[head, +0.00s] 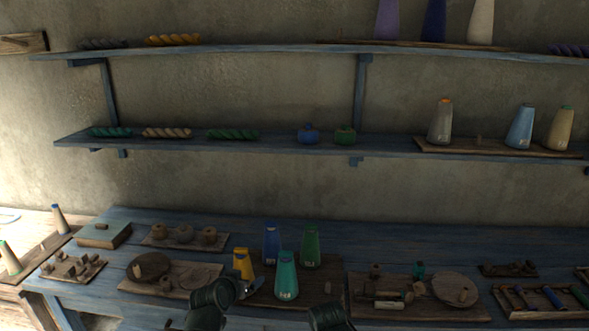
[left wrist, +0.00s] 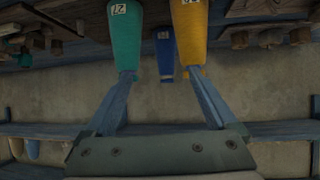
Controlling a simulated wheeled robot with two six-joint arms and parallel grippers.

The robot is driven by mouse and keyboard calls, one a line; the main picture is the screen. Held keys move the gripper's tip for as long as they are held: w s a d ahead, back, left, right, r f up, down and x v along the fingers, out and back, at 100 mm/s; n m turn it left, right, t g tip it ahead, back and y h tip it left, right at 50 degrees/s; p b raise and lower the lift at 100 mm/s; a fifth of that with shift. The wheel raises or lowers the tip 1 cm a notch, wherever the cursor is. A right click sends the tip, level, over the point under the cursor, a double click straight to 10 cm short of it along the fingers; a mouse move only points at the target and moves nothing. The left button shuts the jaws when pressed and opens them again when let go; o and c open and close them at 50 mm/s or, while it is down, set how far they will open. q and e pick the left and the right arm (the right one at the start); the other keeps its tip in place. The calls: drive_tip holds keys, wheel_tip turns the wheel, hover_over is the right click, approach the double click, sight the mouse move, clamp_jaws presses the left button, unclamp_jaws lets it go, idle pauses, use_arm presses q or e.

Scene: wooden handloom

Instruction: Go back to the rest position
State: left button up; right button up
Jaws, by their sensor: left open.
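My left gripper (head: 250,286) reaches in at the bottom of the head view, low over the blue bench. Its two fingers (left wrist: 158,78) are spread and empty in the left wrist view, which shows the scene upside down. In that view the teal cone (left wrist: 126,35) lines up with one fingertip and the yellow cone (left wrist: 190,32) with the other; I cannot tell whether they touch. A blue cone (left wrist: 165,55) stands between and beyond them. The head view shows the yellow cone (head: 243,263) and teal cone (head: 286,276) beside the gripper.
The blue cone (head: 271,243) and a green cone (head: 310,246) stand behind. Wooden boards (head: 340,287) with small parts lie left and right on the bench (head: 400,238). Two blue shelves (head: 280,146) hold yarn and cones above. A bare bench strip runs along the wall.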

use_arm(q)
drive_tip(key=s+d+f+m+g, duration=0.2)
drive_tip(key=s+d+f+g, duration=0.55)
drive_tip(key=s+d, duration=0.35)
drive_tip(key=s+d+f+g+y, duration=0.1)
drive_tip(key=s+f+g+y, duration=0.1)
drive_tip(key=s, duration=0.9)
drive_tip(key=shift+f+g+y, duration=0.25)
drive_tip(key=shift+g+y, duration=0.35)
drive_tip(key=shift+g, duration=0.45)
